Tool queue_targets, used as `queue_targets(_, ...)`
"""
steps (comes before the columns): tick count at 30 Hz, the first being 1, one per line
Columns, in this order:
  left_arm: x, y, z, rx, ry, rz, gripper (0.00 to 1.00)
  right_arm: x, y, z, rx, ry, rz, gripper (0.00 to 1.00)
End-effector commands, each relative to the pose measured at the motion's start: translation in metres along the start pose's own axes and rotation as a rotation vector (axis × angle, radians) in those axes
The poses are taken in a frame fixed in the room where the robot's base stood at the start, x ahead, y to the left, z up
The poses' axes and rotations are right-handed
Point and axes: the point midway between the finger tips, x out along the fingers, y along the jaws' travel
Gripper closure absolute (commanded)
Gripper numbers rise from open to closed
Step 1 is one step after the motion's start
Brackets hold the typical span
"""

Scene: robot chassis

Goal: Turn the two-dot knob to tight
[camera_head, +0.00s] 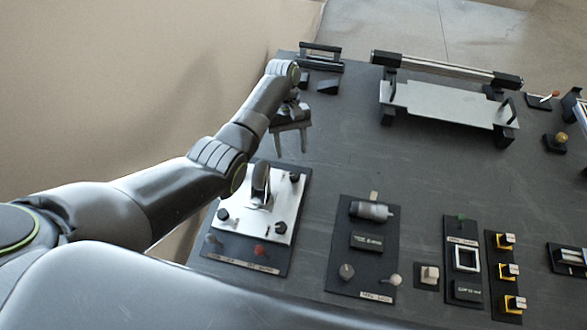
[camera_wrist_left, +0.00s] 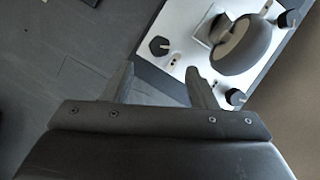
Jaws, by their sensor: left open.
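A white panel (camera_head: 238,233) on the dark table carries several black knobs around a large rounded handle (camera_head: 261,184). One black knob (camera_head: 294,177) sits at its far right corner. In the left wrist view, a black knob (camera_wrist_left: 159,46) with a white pointer line has small dark marks beside it, perhaps two dots. Other knobs (camera_wrist_left: 236,97) (camera_wrist_left: 288,18) show there; their dots are too small to read. My left gripper (camera_head: 291,150) is open and empty, pointing down just beyond the panel's far edge. Its fingers (camera_wrist_left: 157,85) are apart from the knobs. My right gripper is out of view.
A dark strip with a red knob (camera_head: 260,250) lies along the panel's near side. A module with a grey cylinder (camera_head: 371,210) stands to the right, with yellow switches (camera_head: 507,271) farther right. A silver tray (camera_head: 440,105) lies at the back. The table between is clear.

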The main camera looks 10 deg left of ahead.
Motion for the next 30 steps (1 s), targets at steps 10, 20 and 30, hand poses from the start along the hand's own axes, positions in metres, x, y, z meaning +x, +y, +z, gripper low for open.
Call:
queue_targets(10, 0.067, 0.001, 0.001, 0.002, -0.003, -0.001, 0.48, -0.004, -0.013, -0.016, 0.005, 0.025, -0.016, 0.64)
queue_targets(20, 0.084, 0.0, 0.0, 0.001, 0.0, 0.0, 0.48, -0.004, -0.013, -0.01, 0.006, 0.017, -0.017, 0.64)
queue_targets(30, 0.084, 0.0, 0.001, 0.001, 0.0, 0.0, 0.7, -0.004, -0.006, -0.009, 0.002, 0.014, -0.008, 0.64)
